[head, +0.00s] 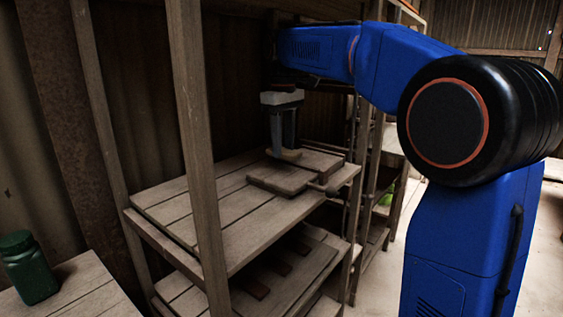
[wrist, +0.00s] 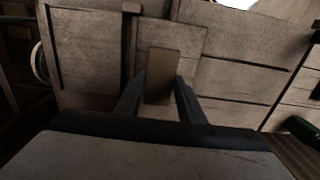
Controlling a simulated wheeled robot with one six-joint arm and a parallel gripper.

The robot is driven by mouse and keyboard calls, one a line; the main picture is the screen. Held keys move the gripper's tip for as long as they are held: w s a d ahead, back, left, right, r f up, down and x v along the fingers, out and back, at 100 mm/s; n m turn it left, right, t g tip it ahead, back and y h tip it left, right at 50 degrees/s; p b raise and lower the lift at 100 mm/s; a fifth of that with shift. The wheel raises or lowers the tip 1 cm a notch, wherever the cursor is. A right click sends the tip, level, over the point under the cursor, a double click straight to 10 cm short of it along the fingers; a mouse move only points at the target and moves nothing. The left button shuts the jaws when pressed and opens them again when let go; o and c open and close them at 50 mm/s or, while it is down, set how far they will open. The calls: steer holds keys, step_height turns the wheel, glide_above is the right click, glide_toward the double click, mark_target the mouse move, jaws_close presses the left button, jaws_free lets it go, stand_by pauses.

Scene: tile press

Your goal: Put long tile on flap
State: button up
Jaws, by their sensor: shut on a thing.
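My gripper (head: 283,148) points down over the middle shelf and is shut on the long tile (head: 288,155), a tan flat strip. In the wrist view, my gripper (wrist: 161,78) has one dark finger on each side of the long tile (wrist: 163,70). Beneath it is the wooden press with two flat boards. The front board (head: 279,180) lies below the tile, and the other board (head: 322,163) is behind it. I cannot tell which board is the flap, or whether the tile touches a board.
The press stands near the right end of a slatted shelf (head: 190,207), whose left part is bare. A wooden post (head: 195,140) rises in front. A lower shelf (head: 275,277) holds boards. A dark green bottle (head: 30,268) stands on a table at the lower left.

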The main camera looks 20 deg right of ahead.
mark_target(284, 150)
steer(key=shift+d+f, duration=0.15)
steer(key=shift+f, duration=2.15)
steer(key=shift+f, duration=0.1)
steer(key=o, duration=1.1)
step_height(284, 150, up, 12)
steer(key=shift+r, duration=0.1)
